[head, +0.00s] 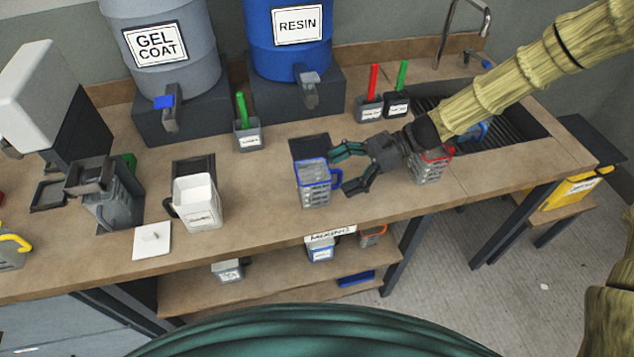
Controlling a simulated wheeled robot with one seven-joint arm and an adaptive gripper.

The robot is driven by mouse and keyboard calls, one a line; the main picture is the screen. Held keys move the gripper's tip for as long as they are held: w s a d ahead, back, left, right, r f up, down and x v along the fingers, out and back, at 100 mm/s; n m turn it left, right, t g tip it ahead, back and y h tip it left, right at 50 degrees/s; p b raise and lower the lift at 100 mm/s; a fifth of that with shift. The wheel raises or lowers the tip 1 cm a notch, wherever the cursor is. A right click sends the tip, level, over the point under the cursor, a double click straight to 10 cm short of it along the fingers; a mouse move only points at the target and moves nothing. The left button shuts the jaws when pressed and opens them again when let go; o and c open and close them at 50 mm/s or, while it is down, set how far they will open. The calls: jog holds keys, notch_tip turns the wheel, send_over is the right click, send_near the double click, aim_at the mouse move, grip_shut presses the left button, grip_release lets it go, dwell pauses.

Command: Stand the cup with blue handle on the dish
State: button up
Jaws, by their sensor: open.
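A grey, ribbed measuring cup with a blue rim and blue handle (313,186) stands upright on the bench, near its front edge. Its handle points right, towards my gripper. My gripper (346,170) is open and empty, just right of this cup, its two fingers spread beside the handle. I cannot tell whether a finger touches the handle. A flat white square piece (152,241) lies at the front edge on the left, with a small mark or knob at its middle; it may be the dish, but I cannot be sure. Nothing stands on it.
A white-lined cup with a dark handle (198,202) stands between the blue-handled cup and the white square. A red-rimmed cup (430,167) is partly behind my gripper. Small pots with coloured sticks (249,134) stand behind. Grey and blue drums (285,40) line the back. A sink (510,118) is right.

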aim_at(325, 178)
jog(key=p+x, duration=0.2)
jog(key=x, duration=0.2)
jog(key=shift+a+r, duration=0.1)
jog(key=shift+r, duration=0.05)
jog(key=shift+s+a+f, duration=0.15)
jog(key=shift+a+f, duration=0.05)
jog(key=shift+a, duration=0.1)
jog(key=shift+c, duration=0.2)
jog(key=c, duration=1.2)
jog(key=shift+c, duration=0.2)
jog(key=shift+r, duration=0.2)
